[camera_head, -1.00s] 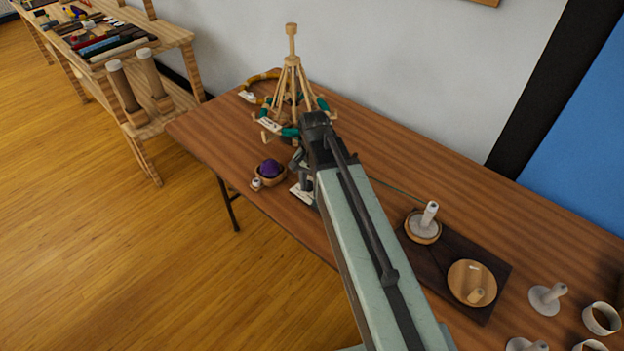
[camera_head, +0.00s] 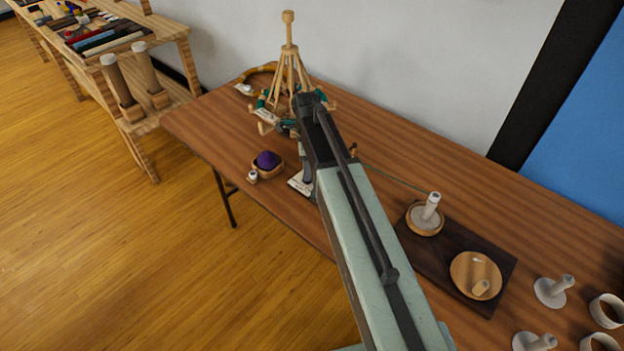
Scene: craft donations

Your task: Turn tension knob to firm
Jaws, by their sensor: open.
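No part in view can be clearly identified as the tension knob. A small wooden peg (camera_head: 353,149) shows just right of my arm. A pale label or plate (camera_head: 299,184) and a grey upright piece (camera_head: 308,172) show just left of it; whatever joins them is hidden behind the arm. My gripper (camera_head: 295,128) is at the arm's far end, in front of the wooden yarn swift (camera_head: 289,60). It is open; its fingertips are mostly hidden, and contact cannot be told. A green strand (camera_head: 390,176) runs from behind the arm to a white spool (camera_head: 431,206).
A dark board (camera_head: 420,262) carries the spool and a round wooden disc (camera_head: 475,276) with a peg. A bowl of purple yarn (camera_head: 267,166) sits near the table's (camera_head: 205,130) front edge. White spools and rings stand at right. Bare table lies along the wall.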

